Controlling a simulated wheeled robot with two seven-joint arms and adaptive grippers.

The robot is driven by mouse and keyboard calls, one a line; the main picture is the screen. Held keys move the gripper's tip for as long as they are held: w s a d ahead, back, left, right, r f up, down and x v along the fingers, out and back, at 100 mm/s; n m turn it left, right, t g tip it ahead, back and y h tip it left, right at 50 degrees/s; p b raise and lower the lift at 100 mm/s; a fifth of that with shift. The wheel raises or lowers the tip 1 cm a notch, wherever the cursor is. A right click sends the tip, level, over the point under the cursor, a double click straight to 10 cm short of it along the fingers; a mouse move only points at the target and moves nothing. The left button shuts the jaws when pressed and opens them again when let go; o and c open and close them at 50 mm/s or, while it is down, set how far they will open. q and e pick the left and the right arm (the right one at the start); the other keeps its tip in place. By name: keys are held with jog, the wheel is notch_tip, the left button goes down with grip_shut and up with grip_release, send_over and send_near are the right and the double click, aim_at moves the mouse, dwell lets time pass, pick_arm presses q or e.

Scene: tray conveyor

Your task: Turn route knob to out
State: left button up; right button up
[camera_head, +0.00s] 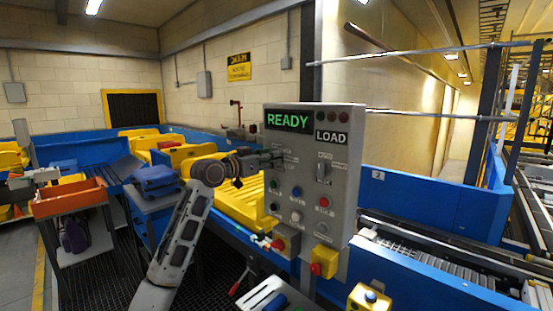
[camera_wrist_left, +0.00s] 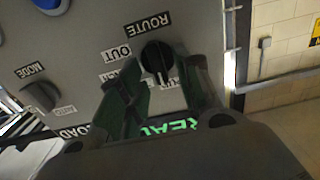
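The grey control panel (camera_head: 340,205) stands at the centre of the head view, with a green READY display (camera_head: 289,121) and a LOAD label. The black route knob (camera_wrist_left: 156,58) shows in the left wrist view beside the ROUTE label and the OUT label (camera_wrist_left: 117,53). Its white pointer mark faces the gripper, not OUT. Other labels are partly hidden by the fingers. My left gripper (camera_wrist_left: 163,75) is open, its fingertips on either side of the knob; contact cannot be told. In the head view my left gripper (camera_head: 268,161) is at the panel's upper left and hides the knob. My right gripper is not in view.
The mode knob (camera_wrist_left: 40,96) is on the same panel. Several buttons and a yellow-boxed red button (camera_head: 323,262) sit lower on it. Blue conveyor walls (camera_head: 425,190) run behind. An orange bin (camera_head: 70,198) and a blue bag (camera_head: 156,181) are at the left.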

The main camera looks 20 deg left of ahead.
pick_arm(q)
jog(key=shift+w, duration=0.25)
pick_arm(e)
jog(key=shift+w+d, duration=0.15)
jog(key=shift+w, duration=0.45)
pick_arm(q)
grip_shut()
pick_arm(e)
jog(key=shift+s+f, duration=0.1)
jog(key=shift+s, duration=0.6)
